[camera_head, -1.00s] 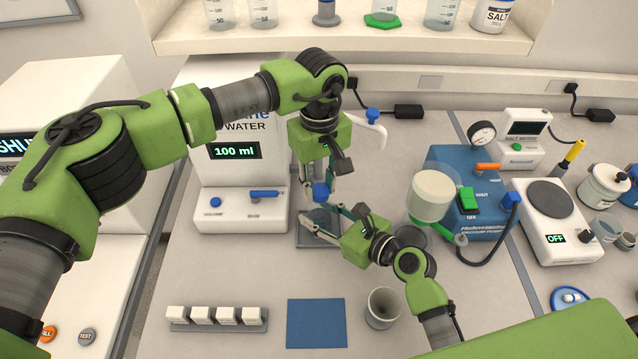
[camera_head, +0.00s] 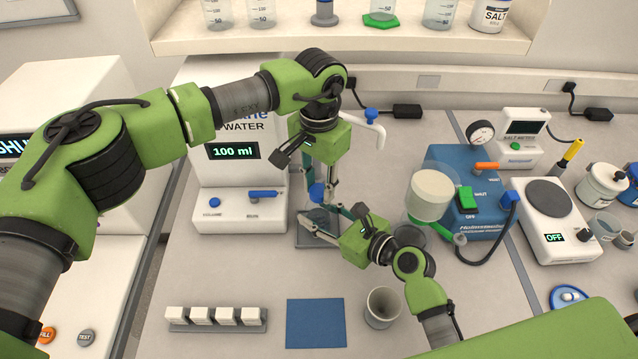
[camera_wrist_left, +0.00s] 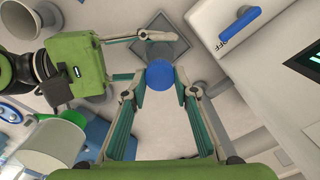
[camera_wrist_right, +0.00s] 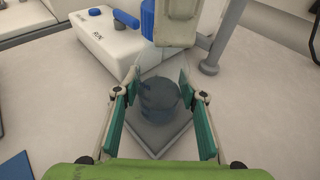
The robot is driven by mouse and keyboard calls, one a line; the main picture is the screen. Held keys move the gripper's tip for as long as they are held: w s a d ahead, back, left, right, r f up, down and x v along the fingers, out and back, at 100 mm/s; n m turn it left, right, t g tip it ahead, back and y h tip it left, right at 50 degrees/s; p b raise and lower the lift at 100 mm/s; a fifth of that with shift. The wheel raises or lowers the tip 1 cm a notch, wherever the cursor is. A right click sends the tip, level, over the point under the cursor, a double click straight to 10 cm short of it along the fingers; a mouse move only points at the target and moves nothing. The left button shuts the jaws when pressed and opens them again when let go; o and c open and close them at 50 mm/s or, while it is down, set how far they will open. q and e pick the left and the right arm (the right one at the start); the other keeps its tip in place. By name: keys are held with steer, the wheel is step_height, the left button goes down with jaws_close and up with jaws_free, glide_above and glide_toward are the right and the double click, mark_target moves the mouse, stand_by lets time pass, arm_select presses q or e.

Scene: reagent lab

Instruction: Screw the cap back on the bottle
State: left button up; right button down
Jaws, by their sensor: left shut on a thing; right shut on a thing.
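The blue cap (camera_head: 317,193) is between the fingertips of my left gripper (camera_head: 318,188), which points straight down. In the left wrist view the cap (camera_wrist_left: 166,76) shows as a round blue disc gripped between both fingers. The bottle (camera_wrist_right: 158,96) is clear, dark-looking glass and stands on a grey square plate (camera_wrist_right: 155,140). My right gripper (camera_wrist_right: 158,90) is shut around the bottle's sides from the front right. In the head view the bottle is mostly hidden by the grippers. Whether the cap touches the bottle's neck I cannot tell.
A white water dispenser (camera_head: 240,215) stands left of the bottle. A blue pump unit (camera_head: 478,205) and a white funnel vessel (camera_head: 432,195) are to the right. A blue mat (camera_head: 316,323), a grey cup (camera_head: 382,307) and a rack of white blocks (camera_head: 215,327) lie in front.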

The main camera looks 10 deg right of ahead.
arm_select(q)
steer(key=o, duration=0.8)
steer(key=shift+r, duration=0.15)
steer(key=shift+r, duration=2.15)
steer(key=shift+c, duration=0.5)
